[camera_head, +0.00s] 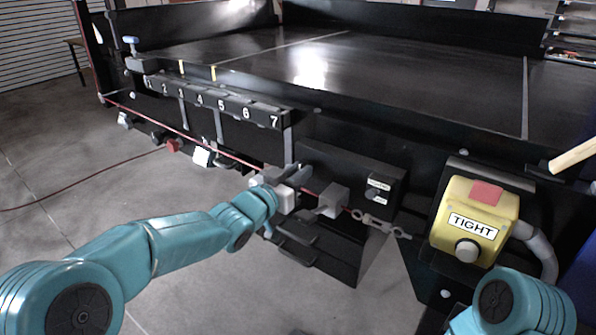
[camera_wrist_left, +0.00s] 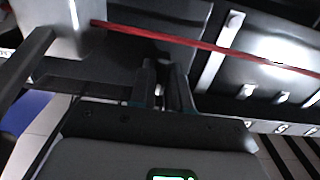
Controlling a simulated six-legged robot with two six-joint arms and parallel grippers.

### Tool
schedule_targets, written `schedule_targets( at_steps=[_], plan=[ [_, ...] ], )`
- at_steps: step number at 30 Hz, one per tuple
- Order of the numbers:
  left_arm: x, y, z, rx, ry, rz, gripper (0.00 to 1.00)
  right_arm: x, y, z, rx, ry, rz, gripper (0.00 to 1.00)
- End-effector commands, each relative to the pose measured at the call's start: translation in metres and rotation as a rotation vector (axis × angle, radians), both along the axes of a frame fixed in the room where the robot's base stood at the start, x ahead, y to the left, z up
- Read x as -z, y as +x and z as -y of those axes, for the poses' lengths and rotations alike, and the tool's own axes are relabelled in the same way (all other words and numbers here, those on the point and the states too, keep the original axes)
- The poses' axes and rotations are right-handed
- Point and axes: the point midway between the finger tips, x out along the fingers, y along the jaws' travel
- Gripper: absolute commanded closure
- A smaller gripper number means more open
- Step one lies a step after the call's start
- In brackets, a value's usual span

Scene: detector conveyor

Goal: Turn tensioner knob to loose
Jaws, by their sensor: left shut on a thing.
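The yellow box (camera_head: 468,221) at right reads TIGHT and carries a round grey knob (camera_head: 466,250) and a red top. A smaller black control (camera_head: 373,195) with small labels sits on the black housing; I cannot read them or tell which control is the tensioner knob. My left gripper (camera_head: 297,177) is at the conveyor's front, left of the grey block (camera_head: 333,200) and apart from the yellow box. In the left wrist view its fingers (camera_wrist_left: 165,92) are shut on a small dark part that I cannot identify, mostly hidden between them. My right gripper is out of view.
A red cable (camera_head: 226,153) runs along the conveyor front; it also crosses the left wrist view (camera_wrist_left: 200,44). A turnbuckle (camera_head: 380,222) lies between the grey block and yellow box. A numbered rail (camera_head: 210,100) is at left.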

Motion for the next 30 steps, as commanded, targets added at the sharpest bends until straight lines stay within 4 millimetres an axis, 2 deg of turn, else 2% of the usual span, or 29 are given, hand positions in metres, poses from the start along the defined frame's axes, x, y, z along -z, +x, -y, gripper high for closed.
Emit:
schedule_targets(
  at_steps=[15,16,18,27,30],
  plan=[
    [-0.0001,0.0001,0.0001,0.000,-0.019,-0.013,1.00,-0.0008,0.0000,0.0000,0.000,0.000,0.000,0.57],
    [-0.0001,0.0001,0.0001,0.000,-0.019,-0.013,0.80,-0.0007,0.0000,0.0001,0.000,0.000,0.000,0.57],
    [-0.0001,0.0001,0.0001,0.000,-0.018,-0.012,0.57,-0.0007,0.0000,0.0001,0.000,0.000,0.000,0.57],
    [0.0001,-0.0006,-0.0006,0.000,-0.016,-0.012,0.57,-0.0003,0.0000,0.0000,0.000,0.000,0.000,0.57],
    [0.0007,-0.0063,-0.0051,-0.001,-0.016,-0.012,0.57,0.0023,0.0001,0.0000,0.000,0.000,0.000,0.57]
  ],
)
